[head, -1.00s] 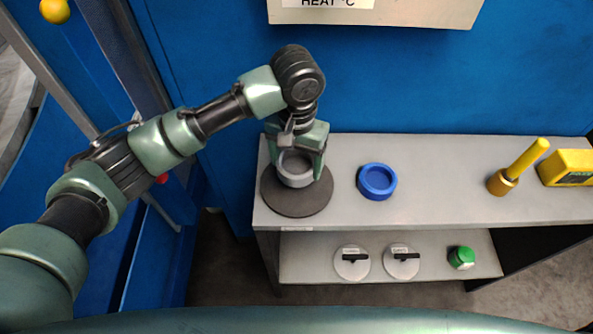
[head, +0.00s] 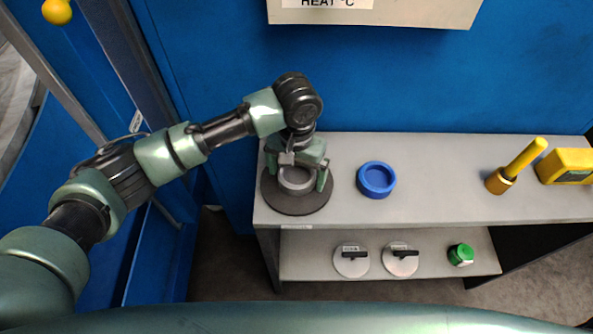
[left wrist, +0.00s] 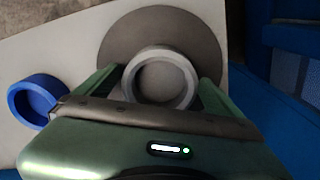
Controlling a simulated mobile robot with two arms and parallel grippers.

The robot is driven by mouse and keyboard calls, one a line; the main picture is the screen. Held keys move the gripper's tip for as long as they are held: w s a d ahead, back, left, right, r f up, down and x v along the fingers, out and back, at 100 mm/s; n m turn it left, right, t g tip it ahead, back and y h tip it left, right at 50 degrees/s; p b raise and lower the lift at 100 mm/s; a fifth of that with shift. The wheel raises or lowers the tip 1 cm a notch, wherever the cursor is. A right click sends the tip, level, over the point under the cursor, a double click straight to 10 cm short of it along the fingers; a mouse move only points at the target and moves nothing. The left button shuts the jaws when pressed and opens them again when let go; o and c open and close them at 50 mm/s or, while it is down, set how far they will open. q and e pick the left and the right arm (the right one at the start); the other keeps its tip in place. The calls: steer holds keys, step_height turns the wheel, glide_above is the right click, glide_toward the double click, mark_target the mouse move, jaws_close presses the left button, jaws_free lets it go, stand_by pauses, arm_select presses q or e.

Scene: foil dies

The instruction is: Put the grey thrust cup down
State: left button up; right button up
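The grey thrust cup (head: 297,188) is a short round ring-like cup. It sits upright on the dark round pad (head: 283,203) at the left end of the bench top. In the left wrist view the cup (left wrist: 160,98) lies within the pad (left wrist: 118,47), off its centre. My left gripper (head: 297,182) is over the cup, with one finger on each side of it. My right gripper is not in view.
A blue cup (head: 376,180) stands on the bench right of the pad. Farther right are a yellow-handled tool (head: 520,163) and a yellow box (head: 566,166). The lower shelf holds two labelled discs with black handles and a green-topped item (head: 461,254). A blue wall stands behind.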

mark_target(297, 180)
arm_select(q)
step_height(297, 180, up, 12)
steer(key=b, duration=0.2)
steer(key=shift+r, duration=0.2)
steer(key=shift+d+f, duration=0.1)
steer(key=shift+f, duration=0.05)
stand_by(0.3)
